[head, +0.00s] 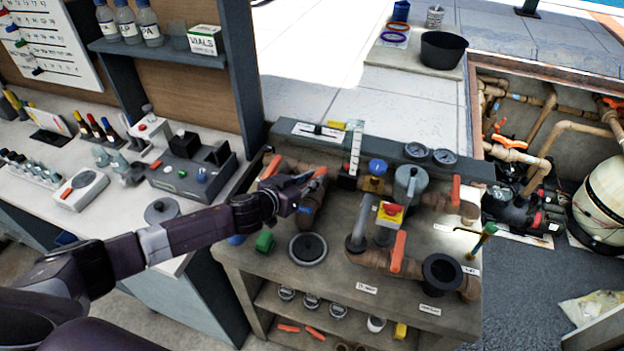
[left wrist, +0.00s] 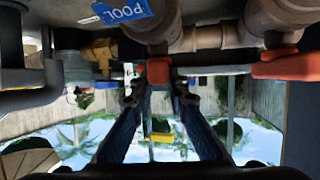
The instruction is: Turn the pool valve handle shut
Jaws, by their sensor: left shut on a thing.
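The pool valve handle shows in the left wrist view as a red-orange end (left wrist: 158,72) between my fingertips, beneath pipework with a blue POOL tag (left wrist: 122,11). In the head view a small orange part of the handle (head: 321,171) shows at the tip of my left gripper (head: 308,183), over the brown pipes at the bench's back left. My left gripper, which also shows in the left wrist view (left wrist: 158,97), is shut on the handle. The fingers hide much of the valve in the head view. My right gripper is not in view.
Other orange handles stand close by on the left (head: 271,166), front (head: 398,251) and right (head: 455,188). A grey-lidded pot (head: 410,185), a red-and-yellow switch (head: 390,213) and a round black-topped cap (head: 307,248) crowd the bench. The pit lies to the right.

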